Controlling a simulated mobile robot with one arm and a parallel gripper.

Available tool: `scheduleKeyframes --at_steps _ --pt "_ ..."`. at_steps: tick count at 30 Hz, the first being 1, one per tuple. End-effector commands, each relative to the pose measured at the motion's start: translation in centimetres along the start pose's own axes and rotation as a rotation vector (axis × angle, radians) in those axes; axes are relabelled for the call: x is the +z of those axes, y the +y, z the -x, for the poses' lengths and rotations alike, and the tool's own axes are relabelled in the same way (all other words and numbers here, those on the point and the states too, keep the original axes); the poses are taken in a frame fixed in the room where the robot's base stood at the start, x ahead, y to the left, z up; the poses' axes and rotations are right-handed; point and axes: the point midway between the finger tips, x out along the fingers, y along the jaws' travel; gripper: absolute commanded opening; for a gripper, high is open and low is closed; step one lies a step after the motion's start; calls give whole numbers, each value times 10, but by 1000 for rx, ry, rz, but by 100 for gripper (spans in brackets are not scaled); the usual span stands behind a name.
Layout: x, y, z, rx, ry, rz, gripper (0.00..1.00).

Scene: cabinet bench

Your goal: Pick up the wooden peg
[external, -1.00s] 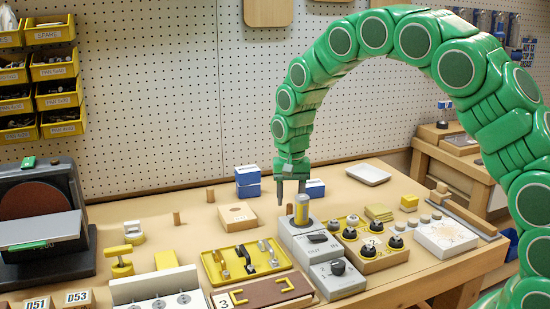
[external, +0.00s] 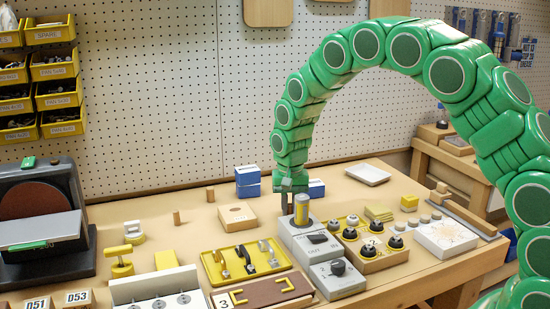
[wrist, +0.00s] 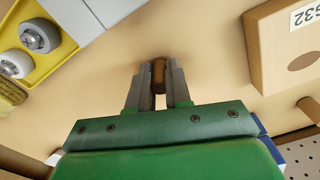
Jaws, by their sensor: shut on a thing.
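The wooden peg (wrist: 158,76) stands upright between the two grey fingers of my gripper (wrist: 158,84) in the wrist view. The fingers are shut on it, one on each side. In the external view my gripper (external: 288,205) points down at the bench, behind the grey block with the yellow cylinder. The peg is mostly hidden there by the fingers. I cannot tell any gap between the peg and the bench top.
A grey block with a yellow cylinder (external: 302,206) stands just in front of my gripper. Blue-and-white boxes (external: 248,182) are behind it. A wooden block with a hole (external: 238,214) is to the left. Two other pegs (external: 177,217) stand further left on clear bench.

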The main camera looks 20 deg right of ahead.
Motion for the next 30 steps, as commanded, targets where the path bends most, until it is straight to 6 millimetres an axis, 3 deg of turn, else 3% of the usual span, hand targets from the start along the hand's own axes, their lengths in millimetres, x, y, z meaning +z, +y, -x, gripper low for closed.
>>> scheduleKeyframes --at_steps 8,16,30 --pt "0 0 3 -1 1 0 0" --pt "-1 -1 35 -4 5 0 0" --pt "35 25 84 -1 2 0 0"
